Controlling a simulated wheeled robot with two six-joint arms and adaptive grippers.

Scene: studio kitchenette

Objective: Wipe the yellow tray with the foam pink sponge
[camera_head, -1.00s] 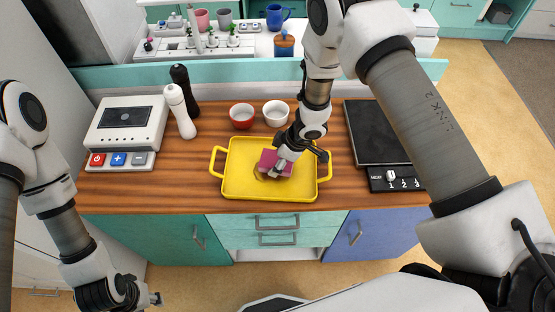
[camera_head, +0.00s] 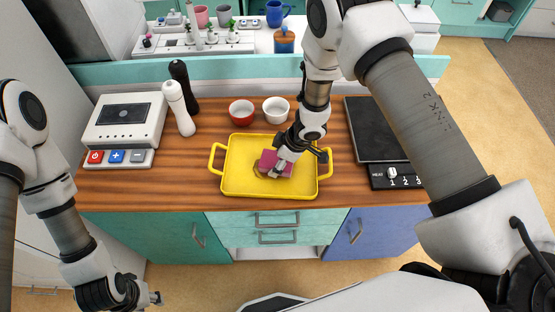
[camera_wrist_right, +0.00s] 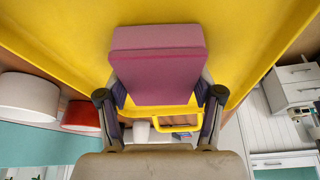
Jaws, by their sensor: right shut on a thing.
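The yellow tray (camera_head: 232,185) lies on the wooden counter, its two handles pointing left and right. The pink sponge (camera_head: 268,158) is over the middle of the tray, low at its floor; I cannot tell whether it touches. A brownish mark (camera_head: 258,172) shows on the tray beside the sponge's left edge. My right gripper (camera_head: 280,168) is shut on the sponge. In the right wrist view the sponge (camera_wrist_right: 155,75) sits between both fingers, with the yellow tray (camera_wrist_right: 50,30) behind it. My left gripper (camera_head: 154,298) hangs low at the left, in front of the cabinets, away from the tray; its jaw opening is unclear.
A red bowl (camera_head: 242,113) and a white bowl (camera_head: 276,111) stand just behind the tray. White (camera_head: 180,108) and black (camera_head: 184,87) mills and a scale-like device (camera_head: 125,122) are to the left. A dark hotplate (camera_head: 374,130) lies to the right.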

